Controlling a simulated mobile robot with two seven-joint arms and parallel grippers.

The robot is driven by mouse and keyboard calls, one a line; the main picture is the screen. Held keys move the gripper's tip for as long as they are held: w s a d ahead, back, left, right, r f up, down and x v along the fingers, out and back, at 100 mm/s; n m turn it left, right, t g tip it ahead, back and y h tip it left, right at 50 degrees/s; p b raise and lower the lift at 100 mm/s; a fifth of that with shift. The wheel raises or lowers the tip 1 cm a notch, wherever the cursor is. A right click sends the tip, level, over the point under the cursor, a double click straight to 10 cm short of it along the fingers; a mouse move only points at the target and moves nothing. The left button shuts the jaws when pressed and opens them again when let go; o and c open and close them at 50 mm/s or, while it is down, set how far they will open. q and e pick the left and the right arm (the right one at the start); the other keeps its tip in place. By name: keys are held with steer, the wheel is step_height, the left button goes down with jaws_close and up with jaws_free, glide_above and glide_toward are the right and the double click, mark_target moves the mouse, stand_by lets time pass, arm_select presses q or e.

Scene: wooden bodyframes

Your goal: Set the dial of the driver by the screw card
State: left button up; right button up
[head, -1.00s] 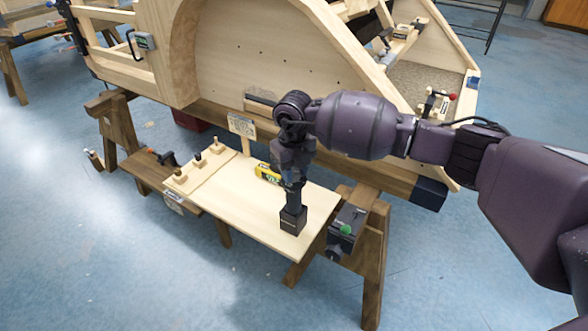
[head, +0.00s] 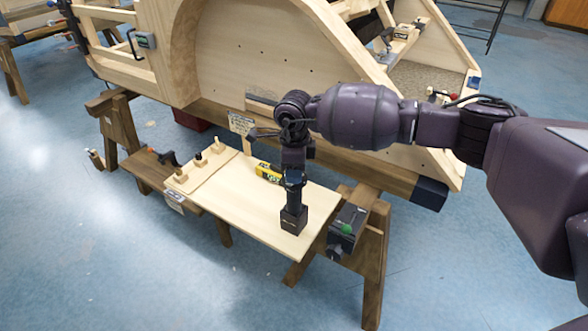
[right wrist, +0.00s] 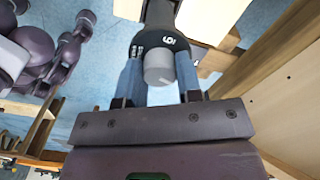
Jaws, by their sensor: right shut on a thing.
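The driver (head: 293,215) stands upright on its black base on the pale work board. My right gripper (head: 294,178) comes down over its top, and the arm hides part of it. In the right wrist view, the blue-grey fingers of the gripper (right wrist: 159,82) are shut on either side of the driver's dark dial (right wrist: 147,43). A white numeral shows on the dial; it reads as 6 or 9, depending on which way up. A round grey end (right wrist: 158,68) sits between the fingers. The screw card (head: 241,124) stands behind the board; its writing is too small to read. My left gripper is not in view.
A yellow box (head: 268,172) lies on the board behind the driver. Several knobbed pieces (head: 198,159) stand along the board's left side. A dark device with a green knob (head: 347,229) is at the right. The large wooden bodyframe (head: 255,60) rises behind.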

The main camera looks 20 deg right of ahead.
steer(key=n, duration=0.5)
steer(key=shift+f+n+b, duration=0.1)
steer(key=shift+n+b, duration=0.2)
steer(key=shift+n, duration=1.8)
steer(key=o, duration=0.9)
steer(key=shift+o, duration=0.2)
step_height(320, 180, up, 11)
steer(key=p, duration=0.1)
